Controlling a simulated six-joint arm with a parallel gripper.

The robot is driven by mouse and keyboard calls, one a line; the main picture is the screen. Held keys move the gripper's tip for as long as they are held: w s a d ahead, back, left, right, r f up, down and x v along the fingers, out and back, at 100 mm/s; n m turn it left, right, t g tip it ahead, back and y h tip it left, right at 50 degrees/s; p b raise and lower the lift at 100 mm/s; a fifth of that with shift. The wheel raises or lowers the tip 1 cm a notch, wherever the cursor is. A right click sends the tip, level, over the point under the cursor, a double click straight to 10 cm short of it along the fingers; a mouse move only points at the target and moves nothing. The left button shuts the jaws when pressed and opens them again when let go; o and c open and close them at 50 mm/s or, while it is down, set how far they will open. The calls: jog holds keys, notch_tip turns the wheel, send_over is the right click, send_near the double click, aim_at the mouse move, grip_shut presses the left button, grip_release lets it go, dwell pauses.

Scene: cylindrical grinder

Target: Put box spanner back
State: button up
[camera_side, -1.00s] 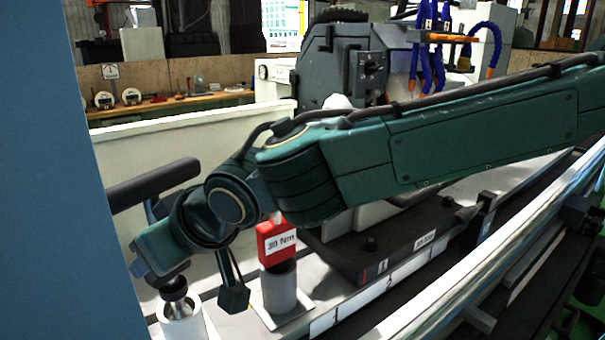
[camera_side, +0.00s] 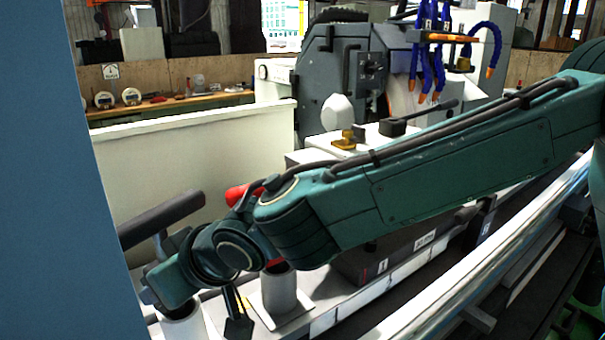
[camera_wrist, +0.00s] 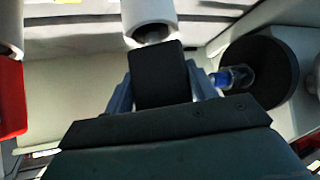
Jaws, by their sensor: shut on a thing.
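The box spanner (camera_wrist: 158,92) shows in the wrist view as a black handle between my two fingers. My gripper (camera_wrist: 163,68) is shut on it; the gripper also shows low at the left in the side view (camera_side: 168,300). A short bit of grey metal shows past the handle, at the mouth of a white sleeve (camera_wrist: 149,12). This sleeve stands below my gripper in the side view (camera_side: 184,326). The metal end seems to sit in the sleeve, but how deep is hidden. In the side view my gripper covers the spanner.
A second grey-white sleeve (camera_side: 281,290) stands to the right, with a red piece (camera_side: 275,262) partly hidden behind my arm. A long bright rail (camera_side: 480,265) runs along the front right. In the wrist view a black disc (camera_wrist: 270,95) lies close on the right.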

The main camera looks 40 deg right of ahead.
jog(key=o, duration=1.4)
jog(key=shift+f, duration=0.15)
jog(key=shift+s+d+r, duration=0.1)
jog(key=shift+s+r, duration=0.15)
jog(key=shift+r, duration=0.2)
jog(key=v, duration=1.1)
jog(key=shift+s, duration=0.2)
